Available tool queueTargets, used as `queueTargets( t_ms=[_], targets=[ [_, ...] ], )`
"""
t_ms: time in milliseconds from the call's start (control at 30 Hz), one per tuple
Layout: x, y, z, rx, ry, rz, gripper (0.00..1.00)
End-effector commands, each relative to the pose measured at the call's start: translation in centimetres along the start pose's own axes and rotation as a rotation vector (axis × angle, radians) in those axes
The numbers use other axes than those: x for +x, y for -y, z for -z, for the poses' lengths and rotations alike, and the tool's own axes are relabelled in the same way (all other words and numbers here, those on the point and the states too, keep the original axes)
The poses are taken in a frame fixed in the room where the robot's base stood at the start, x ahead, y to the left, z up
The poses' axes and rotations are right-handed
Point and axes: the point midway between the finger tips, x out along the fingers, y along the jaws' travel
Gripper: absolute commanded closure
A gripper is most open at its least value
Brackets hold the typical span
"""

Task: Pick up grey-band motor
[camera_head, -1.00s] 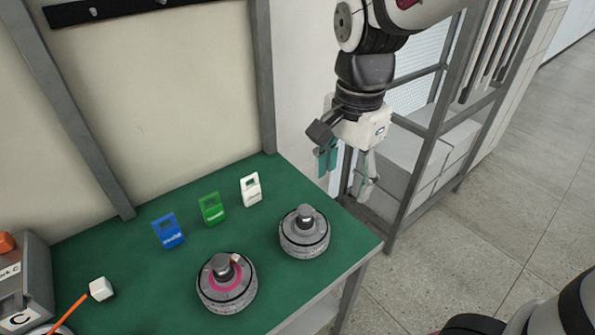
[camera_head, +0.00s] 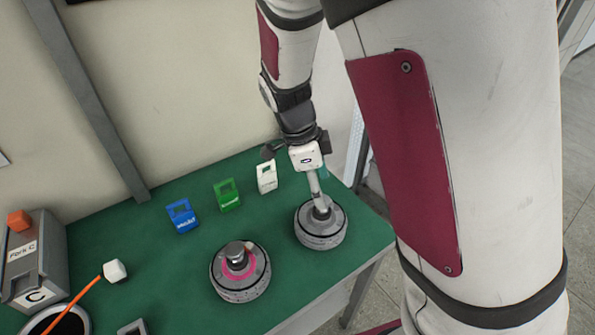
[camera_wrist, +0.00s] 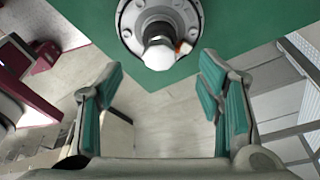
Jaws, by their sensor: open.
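The grey-band motor (camera_head: 320,228) stands upright near the right end of the green table, a round grey hub with a shaft on top. The pink-band motor (camera_head: 240,272) stands to its left, with a pink ring around its shaft. My gripper (camera_head: 317,190) points down above the grey-band motor, at its shaft; its fingers are partly hidden. In the wrist view my gripper (camera_wrist: 160,78) is open, with teal pads spread apart. The grey-band motor (camera_wrist: 136,20) shows at the top centre there, its shaft end towards the gap between the fingertips. Nothing is held.
Blue (camera_head: 182,215), green (camera_head: 227,195) and white (camera_head: 267,177) tags stand in a row behind the motors. A grey box (camera_head: 38,262), a white cube (camera_head: 115,271) and an orange cord are at the left. My arm covers the right side.

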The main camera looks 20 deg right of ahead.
Motion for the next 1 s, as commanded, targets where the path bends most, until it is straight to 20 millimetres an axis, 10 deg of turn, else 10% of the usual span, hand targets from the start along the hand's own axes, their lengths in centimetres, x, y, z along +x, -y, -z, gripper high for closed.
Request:
queueTargets(
  t_ms=[867, 1000],
  targets=[
    [6.5, 0.0, -0.5, -0.001, 0.002, -0.001, 0.39],
    [6.4, 0.0, -0.5, -0.001, 0.002, -0.001, 0.69]
  ],
)
